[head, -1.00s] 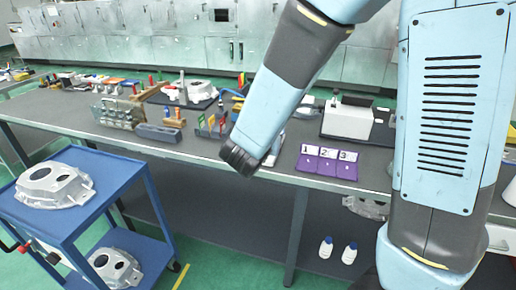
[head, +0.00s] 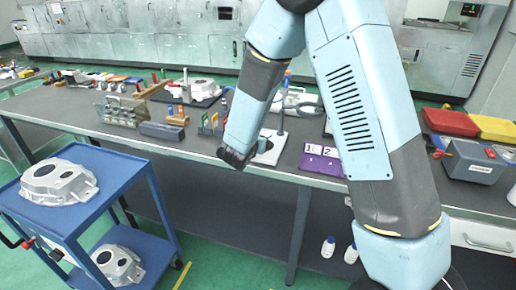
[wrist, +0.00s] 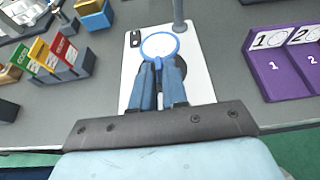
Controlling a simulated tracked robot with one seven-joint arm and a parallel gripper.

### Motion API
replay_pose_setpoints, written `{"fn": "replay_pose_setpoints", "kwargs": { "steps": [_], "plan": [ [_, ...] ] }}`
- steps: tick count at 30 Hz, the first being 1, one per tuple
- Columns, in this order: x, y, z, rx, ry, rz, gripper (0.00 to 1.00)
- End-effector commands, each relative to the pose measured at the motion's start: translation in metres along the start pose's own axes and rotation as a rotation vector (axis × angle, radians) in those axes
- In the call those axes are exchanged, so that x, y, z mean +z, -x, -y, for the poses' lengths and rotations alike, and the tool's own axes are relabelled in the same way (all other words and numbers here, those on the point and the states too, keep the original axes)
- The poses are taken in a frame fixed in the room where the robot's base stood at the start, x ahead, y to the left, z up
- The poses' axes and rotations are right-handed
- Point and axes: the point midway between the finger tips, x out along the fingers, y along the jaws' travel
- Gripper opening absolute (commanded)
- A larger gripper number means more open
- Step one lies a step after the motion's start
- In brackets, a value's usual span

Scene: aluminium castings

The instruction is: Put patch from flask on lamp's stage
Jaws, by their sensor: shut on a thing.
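My gripper (wrist: 159,70) has its blue fingers close together over the lamp's white base plate (wrist: 196,92). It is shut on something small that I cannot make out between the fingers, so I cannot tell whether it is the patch. A blue-rimmed round white disc (wrist: 160,46), seemingly the lamp's ring, shows just past the fingertips, near a grey post (wrist: 179,14). A dark round spot (wrist: 182,73), perhaps the stage, is partly hidden by the right finger. In the head view my gripper (head: 234,158) is at the bench's front edge, beside the white plate (head: 270,158). I cannot identify a flask.
A purple numbered board (wrist: 290,58) lies right of the lamp. A holder with red, yellow and green cards (wrist: 55,58) stands left. A blue cart (head: 112,183) with castings (head: 58,184) stands at the left. Red (head: 452,122) and yellow (head: 495,127) bins are at the right.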

Motion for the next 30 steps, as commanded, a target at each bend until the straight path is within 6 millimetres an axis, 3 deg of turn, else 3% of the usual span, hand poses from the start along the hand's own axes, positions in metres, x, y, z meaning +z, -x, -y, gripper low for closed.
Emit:
{"fn": "replay_pose_setpoints", "kwargs": {
  "steps": [8, 15, 27, 28, 30],
  "plan": [
    [-0.008, -0.011, -0.005, -0.001, 0.0, 0.0, 0.0],
    [-0.033, -0.021, -0.004, -0.001, 0.001, -0.001, 0.0],
    [-0.037, -0.022, -0.004, -0.001, -0.001, 0.0, 0.0],
    [-0.037, -0.022, -0.004, -0.001, -0.001, 0.0, 0.14],
    [-0.037, -0.022, -0.004, -0.001, -0.001, 0.0, 0.21]
  ]
}}
